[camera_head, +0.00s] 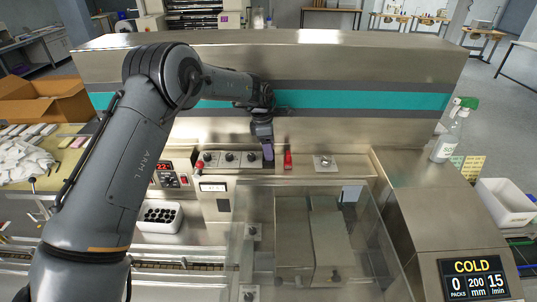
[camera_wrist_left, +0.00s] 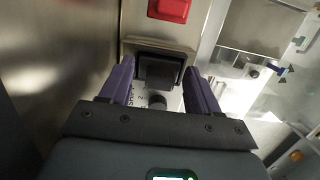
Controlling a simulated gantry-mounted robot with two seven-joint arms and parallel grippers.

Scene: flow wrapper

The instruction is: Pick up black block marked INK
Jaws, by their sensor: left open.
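My left gripper (camera_head: 267,156) hangs over the control panel along the front of the steel machine, fingers pointing down. In the left wrist view its two purple fingers (camera_wrist_left: 157,78) are apart, one on each side of a black block (camera_wrist_left: 158,71). The block sits at a steel surface on the panel. I cannot read any INK marking on it, and cannot tell whether the fingers touch it. In the head view the gripper hides the block. My right gripper is not in view.
A red part (camera_head: 288,160) stands just right of the gripper. Black knobs (camera_head: 230,156) line the panel to its left. A clear guard (camera_head: 315,235) covers the machine in front. A white tray of black round pieces (camera_head: 159,216) is at lower left. A spray bottle (camera_head: 445,140) stands right.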

